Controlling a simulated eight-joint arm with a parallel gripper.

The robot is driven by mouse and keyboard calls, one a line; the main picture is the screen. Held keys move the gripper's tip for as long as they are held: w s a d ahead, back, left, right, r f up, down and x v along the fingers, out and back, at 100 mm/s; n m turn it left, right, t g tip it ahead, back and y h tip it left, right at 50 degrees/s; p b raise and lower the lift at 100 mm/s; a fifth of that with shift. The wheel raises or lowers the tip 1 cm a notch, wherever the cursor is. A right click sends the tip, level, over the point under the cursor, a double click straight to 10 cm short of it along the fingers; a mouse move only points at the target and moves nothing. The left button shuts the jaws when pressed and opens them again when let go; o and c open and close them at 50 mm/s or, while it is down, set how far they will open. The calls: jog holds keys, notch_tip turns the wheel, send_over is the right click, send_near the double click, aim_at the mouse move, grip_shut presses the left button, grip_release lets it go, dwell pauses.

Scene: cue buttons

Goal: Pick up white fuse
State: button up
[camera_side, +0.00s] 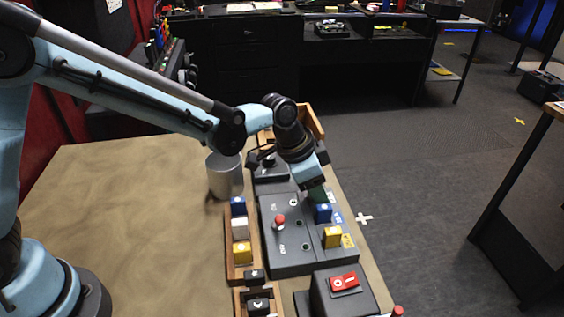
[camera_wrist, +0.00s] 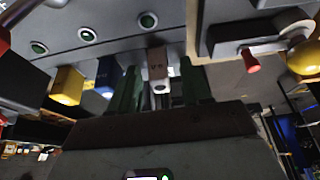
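My gripper (camera_side: 317,192) points down over the far end of the dark panel (camera_side: 275,258). In the wrist view its two green fingers (camera_wrist: 160,88) stand apart, on either side of a pale block (camera_wrist: 157,62) that looks like a white fuse in shadow. Gaps show between block and fingers. The side view hides that block behind my gripper. Another white fuse (camera_side: 240,228) sits in the wooden tray (camera_side: 230,263), left of the panel, between a blue fuse (camera_side: 238,207) and a yellow fuse (camera_side: 242,252).
A blue fuse (camera_side: 323,213) and a yellow fuse (camera_side: 333,237) stand on the panel near my gripper. A red knob (camera_side: 280,221) rises mid-panel. A grey cylinder (camera_side: 224,175) stands left. A red switch box (camera_side: 343,288) is nearer the camera. The table's left side is clear.

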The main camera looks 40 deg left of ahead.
grip_shut()
jog(key=shift+r, duration=0.2)
notch_tip(320, 180, up, 10)
jog(key=shift+f, duration=0.15)
dwell(0.5)
